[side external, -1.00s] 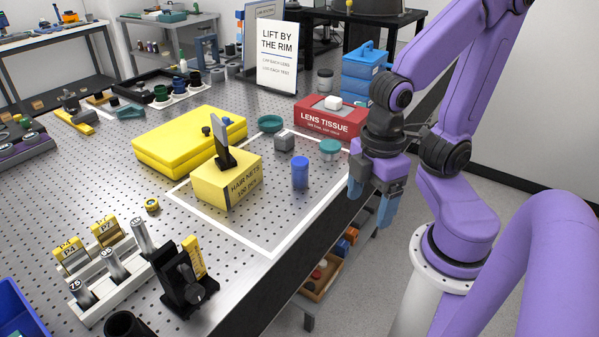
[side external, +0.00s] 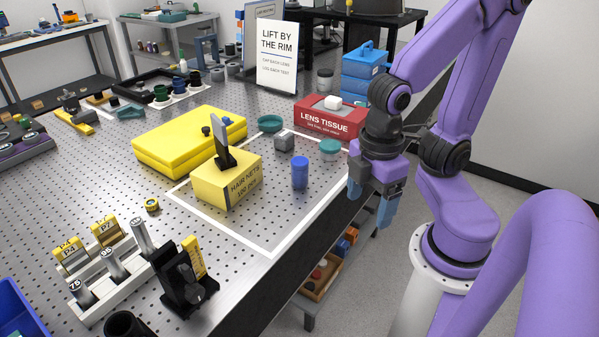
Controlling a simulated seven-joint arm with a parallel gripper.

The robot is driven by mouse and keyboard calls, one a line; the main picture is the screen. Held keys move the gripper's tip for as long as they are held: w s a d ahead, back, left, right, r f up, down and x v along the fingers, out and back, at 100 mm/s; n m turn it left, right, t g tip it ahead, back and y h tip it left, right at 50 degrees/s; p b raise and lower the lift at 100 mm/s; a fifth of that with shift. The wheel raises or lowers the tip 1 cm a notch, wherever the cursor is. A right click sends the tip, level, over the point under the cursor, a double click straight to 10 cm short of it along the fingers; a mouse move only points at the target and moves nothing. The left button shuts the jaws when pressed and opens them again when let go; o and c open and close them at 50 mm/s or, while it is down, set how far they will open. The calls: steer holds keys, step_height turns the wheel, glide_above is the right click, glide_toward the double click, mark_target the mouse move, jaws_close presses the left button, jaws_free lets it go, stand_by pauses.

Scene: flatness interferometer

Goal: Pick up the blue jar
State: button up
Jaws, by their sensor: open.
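The blue jar (side external: 300,173) stands upright on the perforated metal table, inside the white outlined area near its right edge. My gripper (side external: 370,205) hangs to the right of the jar, by the table's right edge, with its blue fingertips pointing down. It is open and empty, apart from the jar. Nothing hides the jar in this view.
A yellow hair nets box (side external: 228,182) stands left of the jar, with a dark stand on top. A grey block (side external: 284,142), a teal round piece (side external: 330,147) and a red lens tissue box (side external: 331,117) lie behind it. The outlined area's front is clear.

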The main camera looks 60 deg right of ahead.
step_height(320, 180, down, 5)
steer(key=w+d+n+h, duration=0.2)
steer(key=d+h, duration=0.1)
steer(key=h, duration=0.2)
steer(key=n+t+h, duration=0.6)
steer(key=n+t, duration=0.8)
glide_toward(297, 163)
steer(key=s+a+f, duration=0.2)
steer(key=s, duration=0.3)
steer(key=x, duration=1.8)
steer(key=shift+w+a+f, duration=0.15)
steer(key=shift+a+f, duration=0.1)
steer(key=shift+c, duration=0.3)
steer(key=c, duration=1)
steer(key=shift+r, duration=0.2)
